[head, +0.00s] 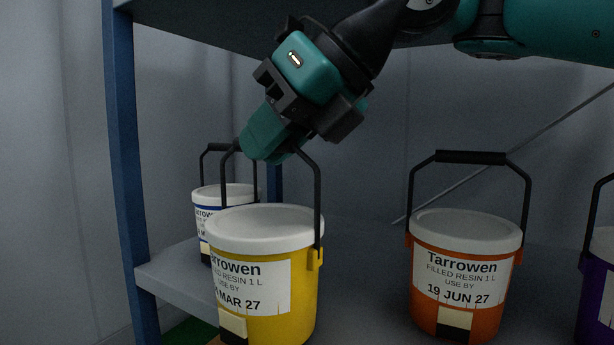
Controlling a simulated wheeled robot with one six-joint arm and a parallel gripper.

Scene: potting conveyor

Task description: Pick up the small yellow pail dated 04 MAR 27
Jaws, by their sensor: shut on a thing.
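The small yellow pail (295,295) is at the left front in the head view, with a white lid and a black handle standing up. Its label reads "Tarrowen", "Filled resin 1 L", "Use by" and "MAR 27"; the day is partly turned out of sight, with only part of a digit showing. My gripper (268,150) comes down from above and is shut on the top of this pail's handle. The fingers hide the grip part of the handle. The pail looks upright. Its base is cut off by the frame's bottom edge, so I cannot tell whether it touches the shelf.
An orange pail (420,298) dated 19 JUN 27 stands to the right, handle up. A pail with a blue-trimmed label (203,220) stands behind the yellow one. A purple pail (594,300) is at the right edge. A blue shelf post (124,150) rises at left; an upper shelf (190,12) is overhead.

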